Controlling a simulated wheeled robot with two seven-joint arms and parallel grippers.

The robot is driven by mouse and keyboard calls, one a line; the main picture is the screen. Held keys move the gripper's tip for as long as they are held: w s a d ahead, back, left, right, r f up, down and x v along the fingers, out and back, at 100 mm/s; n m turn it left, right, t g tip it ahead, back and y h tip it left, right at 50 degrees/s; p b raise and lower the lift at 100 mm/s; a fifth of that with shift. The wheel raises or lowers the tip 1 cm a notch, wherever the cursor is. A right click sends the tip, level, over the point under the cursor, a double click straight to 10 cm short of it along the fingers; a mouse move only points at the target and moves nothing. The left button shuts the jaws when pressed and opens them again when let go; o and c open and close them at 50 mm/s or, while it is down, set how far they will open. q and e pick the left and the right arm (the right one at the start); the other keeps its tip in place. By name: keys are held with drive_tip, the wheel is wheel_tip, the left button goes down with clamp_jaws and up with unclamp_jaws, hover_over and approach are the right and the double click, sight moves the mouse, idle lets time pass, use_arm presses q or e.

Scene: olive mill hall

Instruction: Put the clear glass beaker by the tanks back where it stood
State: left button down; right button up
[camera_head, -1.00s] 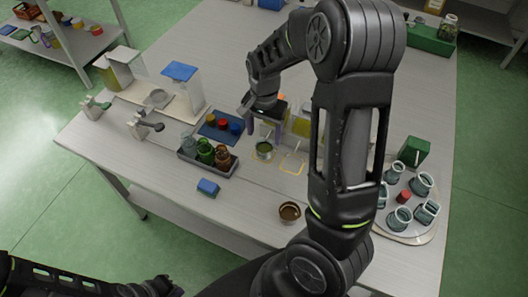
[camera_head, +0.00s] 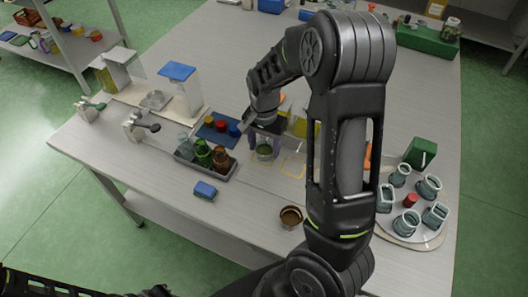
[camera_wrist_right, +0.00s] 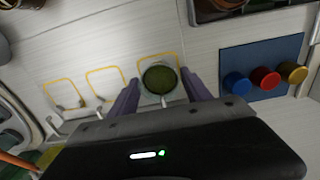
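The clear glass beaker (camera_head: 264,152) with dark green contents stands upright on the bench, in a yellow outlined square. In the right wrist view the beaker (camera_wrist_right: 159,79) is seen from above, between two purple fingers. My right gripper (camera_head: 265,139) is above and around it, with the fingers spread on both sides. Slim gaps show beside the glass, so the gripper (camera_wrist_right: 162,88) looks open; contact cannot be made out. My left gripper (camera_head: 155,291) is only a dark piece at the bottom edge; its fingers are hidden.
A dark tray (camera_head: 228,174) of bottles and a blue mat (camera_head: 205,132) with coloured caps lie left of the beaker. White tanks (camera_head: 181,91) stand farther left. An empty yellow outline (camera_head: 293,166) is beside the beaker.

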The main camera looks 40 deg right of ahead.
drive_tip(key=c, duration=0.7)
drive_tip(key=shift+o, duration=0.2)
